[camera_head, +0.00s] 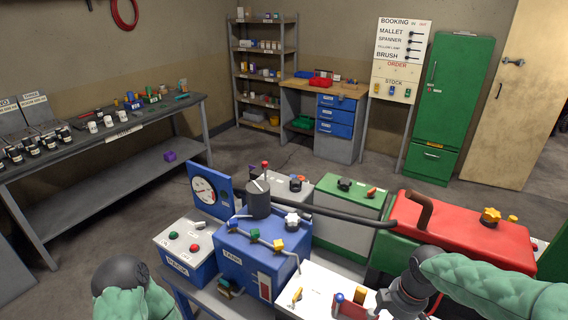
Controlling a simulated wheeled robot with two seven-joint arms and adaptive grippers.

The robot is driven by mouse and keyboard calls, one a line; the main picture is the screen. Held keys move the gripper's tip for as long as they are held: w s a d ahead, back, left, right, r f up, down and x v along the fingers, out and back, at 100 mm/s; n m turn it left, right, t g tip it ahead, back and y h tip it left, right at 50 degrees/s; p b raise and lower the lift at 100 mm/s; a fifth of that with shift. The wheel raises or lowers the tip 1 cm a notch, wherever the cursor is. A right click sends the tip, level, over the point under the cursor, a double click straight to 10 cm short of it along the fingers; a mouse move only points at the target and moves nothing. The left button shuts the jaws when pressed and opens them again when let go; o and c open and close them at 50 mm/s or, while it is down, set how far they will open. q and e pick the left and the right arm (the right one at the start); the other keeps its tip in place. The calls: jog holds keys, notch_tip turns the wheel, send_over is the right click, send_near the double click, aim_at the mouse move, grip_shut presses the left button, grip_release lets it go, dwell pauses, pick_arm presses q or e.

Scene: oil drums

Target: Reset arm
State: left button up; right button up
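My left arm shows at the bottom left as a green sleeve with a dark round joint. Its gripper fingers are not visible. My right arm comes in from the lower right in a green sleeve. Its dark wrist and gripper (398,302) are over the right part of the white-topped control box (316,291). The fingers blend with dark parts there, so I cannot tell whether they are open or shut. No object is clearly seen in either gripper.
Close in front stand a blue machine (250,254) with valves, a gauge panel (207,192), a green box (350,194) and a red-topped unit (460,228). A long workbench (110,134) is at left. Shelves (263,70) and a green cabinet (441,100) stand behind. Floor between is clear.

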jog(key=a+f+m+y+b, duration=0.1)
jog(key=a+f+m, duration=0.3)
jog(key=f, duration=0.6)
jog(key=a+f+m+y+b, duration=0.15)
jog(key=a+f, duration=0.35)
jog(key=f, duration=0.5)
pick_arm(q)
jog(key=f, duration=0.2)
jog(key=f+b, duration=0.1)
jog(key=shift+w+f, duration=0.25)
jog(key=shift+f, duration=0.1)
pick_arm(e)
jog(key=s+a+f+m, duration=0.3)
jog(key=s+f+m, duration=0.1)
jog(key=f, duration=0.3)
jog(key=s+a+f+m, duration=0.4)
jog(key=s+f, duration=0.2)
jog(key=f, duration=0.1)
jog(key=shift+s+f+m, duration=0.15)
jog(key=shift+f+m, duration=0.2)
jog(key=shift+f, duration=0.05)
